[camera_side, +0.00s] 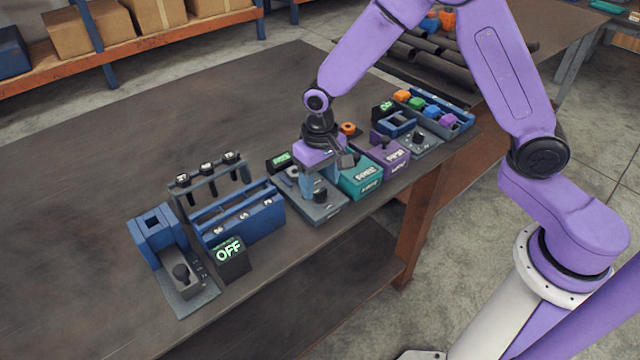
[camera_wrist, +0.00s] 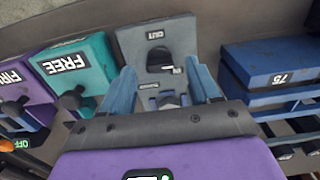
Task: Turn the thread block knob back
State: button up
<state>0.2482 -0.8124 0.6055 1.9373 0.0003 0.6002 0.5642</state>
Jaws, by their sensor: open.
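A grey block (camera_wrist: 135,42) labelled CUT lies in front of my gripper in the wrist view, with a dark round knob (camera_wrist: 160,57) on it. I take this for the thread block. In the side view the grey block (camera_side: 313,213) sits below my gripper, its black knob (camera_side: 320,196) near the front edge. My gripper (camera_side: 313,190) points down over this block. In the wrist view its blue fingers (camera_wrist: 164,80) are spread apart with nothing held. The knob shows beyond the gap between the fingertips; whether they touch it I cannot tell.
A teal FREE block (camera_side: 361,178) and a purple block (camera_side: 389,153) stand to the right. A blue rack (camera_side: 242,222) stands to the left, with an OFF display (camera_side: 230,262) and a blue fixture (camera_side: 155,235) beyond. The table's back left is clear.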

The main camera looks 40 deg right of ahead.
jog(key=shift+f, duration=0.8)
jog(key=c, duration=1.1)
jog(key=shift+o, duration=0.3)
jog(key=shift+n, duration=0.3)
jog(key=n, duration=0.4)
jog(key=shift+n, duration=2.6)
